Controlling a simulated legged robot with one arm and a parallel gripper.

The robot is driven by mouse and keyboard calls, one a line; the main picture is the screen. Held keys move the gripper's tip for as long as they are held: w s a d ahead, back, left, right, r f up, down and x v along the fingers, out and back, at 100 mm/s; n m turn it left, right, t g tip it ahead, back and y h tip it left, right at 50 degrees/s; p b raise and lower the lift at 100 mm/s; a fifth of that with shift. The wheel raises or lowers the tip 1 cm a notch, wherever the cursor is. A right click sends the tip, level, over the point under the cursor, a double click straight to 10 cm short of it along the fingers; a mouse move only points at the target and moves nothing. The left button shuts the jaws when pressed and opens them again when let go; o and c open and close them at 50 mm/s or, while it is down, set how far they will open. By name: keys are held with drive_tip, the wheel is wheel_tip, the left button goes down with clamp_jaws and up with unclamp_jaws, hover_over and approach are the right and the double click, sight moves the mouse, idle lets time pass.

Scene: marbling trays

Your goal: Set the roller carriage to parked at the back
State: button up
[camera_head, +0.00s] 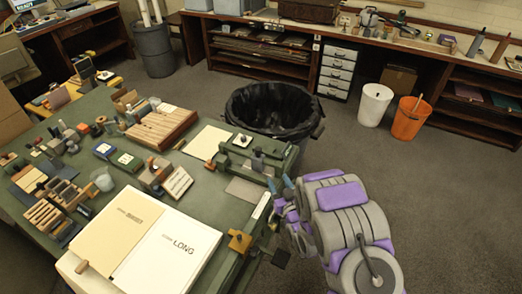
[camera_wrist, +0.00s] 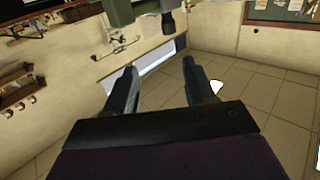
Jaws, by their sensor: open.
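A green carriage-like bar (camera_head: 272,150) with a pale knob and a dark knob lies across the far part of the green rail frame at the right side of the green table. It appears to be the roller carriage; its roller is not clearly seen. In the wrist view, a green part with a dark knob (camera_wrist: 167,22) shows at the top, beyond the fingertips. My gripper (camera_head: 281,186) is just right of the frame and nearer than the bar. In the wrist view its two fingers (camera_wrist: 160,66) are spread, with nothing held between them.
A yellow block (camera_head: 239,241) sits on the frame's near part. A white LONG sheet (camera_head: 165,262) and a tan folder (camera_head: 122,229) lie left of it. A black-lined bin (camera_head: 272,105) stands behind the table. Open floor lies to the right.

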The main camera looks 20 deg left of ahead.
approach(259, 153)
drive_tip(key=a, duration=0.1)
drive_tip(key=b+x, duration=0.1)
drive_tip(key=x, duration=0.2)
drive_tip(key=b+x, duration=0.1)
drive_tip(key=x, duration=0.3)
drive_tip(key=b+x, duration=0.1)
drive_tip(key=x, duration=0.2)
drive_tip(key=shift+w+a+f, duration=0.2)
drive_tip(key=shift+a+f, duration=0.05)
drive_tip(key=shift+a, duration=0.05)
drive_tip(key=shift+w+d, duration=0.1)
drive_tip(key=shift+w, duration=0.1)
drive_tip(key=shift+w+d+r, duration=0.2)
drive_tip(key=shift+d+r, duration=0.15)
drive_tip(key=shift+d, duration=0.4)
drive_tip(key=shift+a+f, duration=0.15)
drive_tip(key=shift+a, duration=0.4)
drive_tip(key=shift+c, duration=0.5)
drive_tip(key=shift+a+f, duration=0.15)
drive_tip(key=shift+a, duration=0.25)
drive_tip(key=c, duration=0.3)
drive_tip(key=shift+d, duration=0.45)
drive_tip(key=c, duration=0.5)
drive_tip(key=shift+d+r, duration=0.1)
drive_tip(key=shift+r, duration=0.1)
drive_tip(key=shift+c, duration=0.5)
clamp_jaws()
